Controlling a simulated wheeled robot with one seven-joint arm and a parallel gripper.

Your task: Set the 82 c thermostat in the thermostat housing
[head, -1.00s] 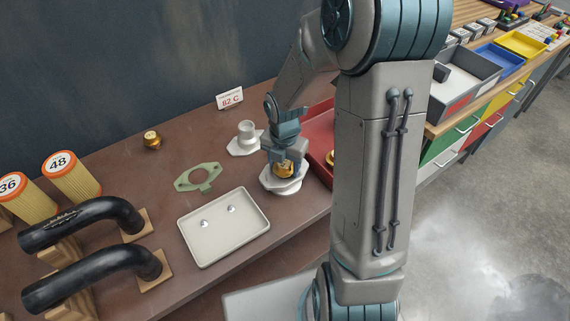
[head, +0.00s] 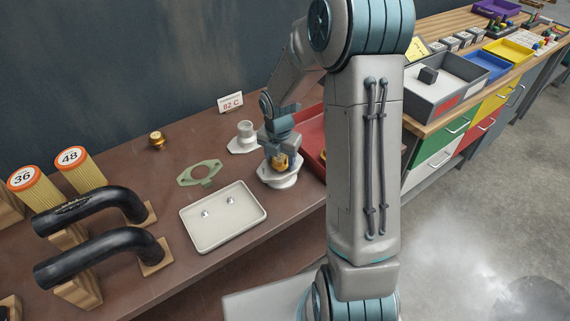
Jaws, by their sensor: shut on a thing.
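A brass thermostat (head: 281,161) is in my gripper (head: 280,156), which is shut on it. It is directly over the round pale thermostat housing (head: 279,177) near the table's right part. The fingers and wrist hide much of the thermostat, and I cannot tell whether it touches the housing or is just above it. A white card reading 82 C (head: 231,102) stands at the back of the table. Another brass thermostat (head: 157,140) sits alone at the back left.
A grey-white pipe fitting (head: 246,134) stands just behind the housing. A green gasket (head: 200,173) and a cream tray (head: 233,235) with two small bolts lie left. Black hoses (head: 90,205) stand further left. A red tray (head: 311,135) is close at right.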

